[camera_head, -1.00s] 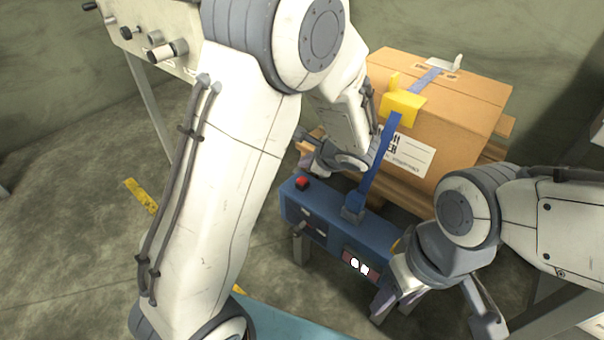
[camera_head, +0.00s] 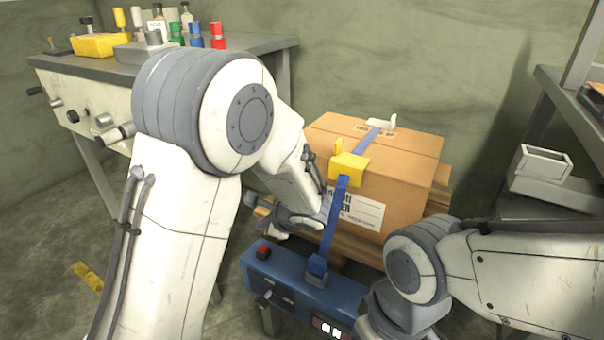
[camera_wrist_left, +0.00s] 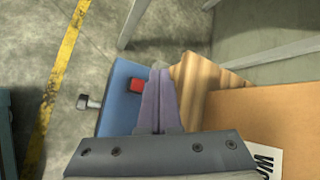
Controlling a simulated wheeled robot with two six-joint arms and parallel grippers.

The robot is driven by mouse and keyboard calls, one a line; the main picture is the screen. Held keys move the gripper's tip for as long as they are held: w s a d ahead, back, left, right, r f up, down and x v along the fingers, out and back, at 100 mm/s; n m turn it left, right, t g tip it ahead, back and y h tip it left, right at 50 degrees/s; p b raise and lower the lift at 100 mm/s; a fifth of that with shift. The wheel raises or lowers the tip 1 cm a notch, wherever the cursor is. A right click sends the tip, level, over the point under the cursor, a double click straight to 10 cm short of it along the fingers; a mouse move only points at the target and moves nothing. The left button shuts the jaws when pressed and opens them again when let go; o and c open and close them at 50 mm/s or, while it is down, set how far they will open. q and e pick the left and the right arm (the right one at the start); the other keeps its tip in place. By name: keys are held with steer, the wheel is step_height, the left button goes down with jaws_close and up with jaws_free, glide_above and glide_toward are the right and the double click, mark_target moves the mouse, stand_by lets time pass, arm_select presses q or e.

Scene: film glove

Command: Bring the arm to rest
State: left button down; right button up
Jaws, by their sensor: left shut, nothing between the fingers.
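My left arm reaches in from the left in the head view, its forearm bent down in front of the carton. My left gripper (camera_head: 274,231) is partly hidden by its own wrist, above the left end of the blue machine (camera_head: 285,283). In the left wrist view its purple-grey fingers (camera_wrist_left: 157,98) are together with nothing between them. They overlap the blue machine's edge beside its red button (camera_wrist_left: 138,85); contact cannot be told. My right arm (camera_head: 425,285) comes in from the right, and its gripper is cut off below the picture.
A cardboard carton (camera_head: 408,178) with a blue strap (camera_head: 333,220) and yellow piece (camera_head: 348,167) sits on wooden slats behind the machine. A workbench (camera_head: 262,45) with bottles stands at the back left. A shelf with a grey box (camera_head: 541,163) is at the right.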

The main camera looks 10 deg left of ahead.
arm_select(q)
steer(key=s+d+r+n+g+h+p, duration=0.1)
steer(key=s+d+r+n+g+h, duration=0.3)
steer(key=s, duration=0.6)
steer(key=s+d+r+n+h+p, duration=0.2)
steer(key=s+d, duration=0.4)
steer(key=s, duration=0.3)
steer(key=s+d+r+n+g+h+p, duration=0.1)
steer(key=s+d+r+n+g+h, duration=0.25)
steer(key=s, duration=0.65)
step_height(320, 180, up, 37)
steer(key=d+t+y+p, duration=0.1)
steer(key=t+p, duration=0.1)
steer(key=p, duration=3.5)
steer(key=shift+w+f, duration=0.15)
